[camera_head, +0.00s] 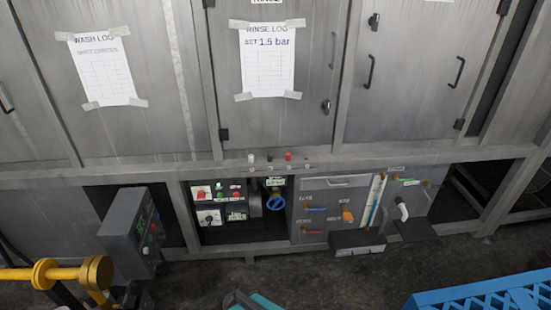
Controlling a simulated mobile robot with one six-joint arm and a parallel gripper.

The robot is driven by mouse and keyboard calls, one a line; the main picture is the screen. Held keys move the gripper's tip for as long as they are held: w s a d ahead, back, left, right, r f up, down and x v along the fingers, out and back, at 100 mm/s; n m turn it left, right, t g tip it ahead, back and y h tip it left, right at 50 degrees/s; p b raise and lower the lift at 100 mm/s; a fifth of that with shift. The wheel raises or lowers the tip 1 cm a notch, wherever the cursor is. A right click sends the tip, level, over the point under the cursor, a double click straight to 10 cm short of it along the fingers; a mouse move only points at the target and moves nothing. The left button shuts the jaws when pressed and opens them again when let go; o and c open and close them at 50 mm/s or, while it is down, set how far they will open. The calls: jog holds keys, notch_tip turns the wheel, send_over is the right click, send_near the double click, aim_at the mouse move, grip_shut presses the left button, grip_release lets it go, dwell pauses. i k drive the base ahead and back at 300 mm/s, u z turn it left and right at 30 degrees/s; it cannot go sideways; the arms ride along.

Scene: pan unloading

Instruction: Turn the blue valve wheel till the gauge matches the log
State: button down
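The blue valve wheel (275,202) sits in a recessed panel low on the machine, right of several switches. A small greenish label or display (275,182) is just above it; I cannot read it or tell if it is the gauge. The rinse log (267,62) is taped to the middle door and reads "SET 1.5 bar". My gripper is not recognizable in view, and nothing is seen touching the wheel.
A wash log (101,68) is taped to the left door. A grey control box (135,232) stands at lower left near a yellow bar (62,273). A blue crate (480,296) is at lower right. A teal and dark thing (255,301) shows at the bottom edge. Dark floor lies before the panel.

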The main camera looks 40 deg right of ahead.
aim_at(277, 199)
jog(key=z, duration=0.45)
jog(key=i, duration=0.5)
jog(key=z, duration=0.8)
jog(key=k, duration=0.1)
jog(key=u, duration=2.6)
